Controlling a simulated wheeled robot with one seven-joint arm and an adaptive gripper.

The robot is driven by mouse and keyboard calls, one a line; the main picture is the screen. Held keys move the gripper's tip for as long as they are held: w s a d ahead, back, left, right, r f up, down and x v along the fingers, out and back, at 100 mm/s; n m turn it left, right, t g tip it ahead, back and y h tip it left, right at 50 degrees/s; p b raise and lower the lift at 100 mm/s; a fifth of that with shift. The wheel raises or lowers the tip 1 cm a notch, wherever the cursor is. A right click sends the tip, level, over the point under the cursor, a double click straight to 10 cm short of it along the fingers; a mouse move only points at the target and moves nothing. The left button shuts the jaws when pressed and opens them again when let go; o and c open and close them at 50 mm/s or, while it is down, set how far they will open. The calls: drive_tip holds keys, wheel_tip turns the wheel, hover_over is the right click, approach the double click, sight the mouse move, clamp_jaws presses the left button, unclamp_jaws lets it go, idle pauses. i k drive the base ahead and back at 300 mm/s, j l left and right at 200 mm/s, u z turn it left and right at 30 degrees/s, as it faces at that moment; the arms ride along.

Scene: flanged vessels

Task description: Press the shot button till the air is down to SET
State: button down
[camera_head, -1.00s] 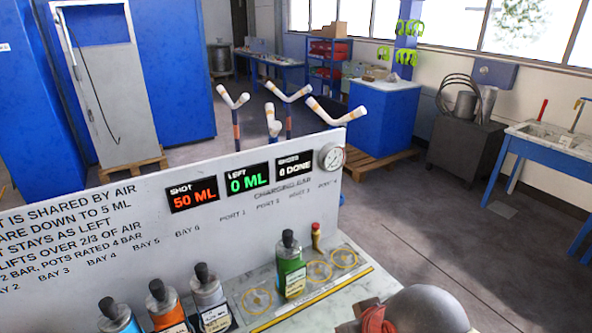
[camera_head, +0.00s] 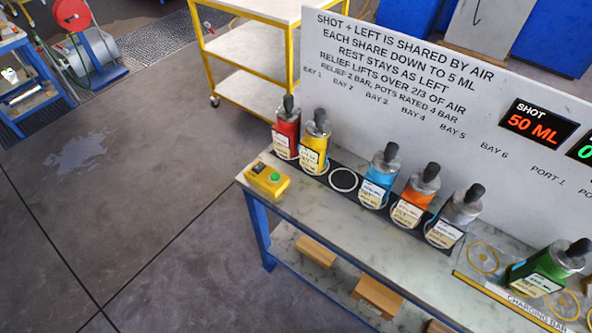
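A yellow box with a green button (camera_head: 274,177) sits at the near left end of the marble-topped bench (camera_head: 290,192). The shot display (camera_head: 536,122) on the white board reads 50 ML in orange. The green display (camera_head: 582,150) beside it is cut off by the right edge. Red (camera_head: 286,133), yellow (camera_head: 313,146), blue (camera_head: 379,175), orange (camera_head: 414,197) and grey (camera_head: 455,216) vessels stand in a row on a dark strip. An empty ring (camera_head: 343,180) lies between yellow and blue. My gripper is out of view.
The white board (camera_head: 420,80) rises behind the vessels, with text on sharing air down to 5 ML. A yellow-framed cart (camera_head: 245,55) stands behind the bench. Wooden blocks (camera_head: 377,296) lie on the lower shelf. The floor at left is open, with a pale patch (camera_head: 78,153).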

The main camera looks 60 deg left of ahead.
sight(275, 176)
drive_tip(key=k+j+z, duration=0.25)
drive_tip(key=j+z, duration=0.25)
drive_tip(key=j, duration=0.2)
drive_tip(key=k+j+z, duration=0.35)
drive_tip(key=k+j, duration=0.6)
drive_tip(key=j, duration=0.2)
drive_tip(key=k+j+z, duration=0.1)
drive_tip(key=k+j, duration=0.65)
drive_tip(key=j, duration=0.15)
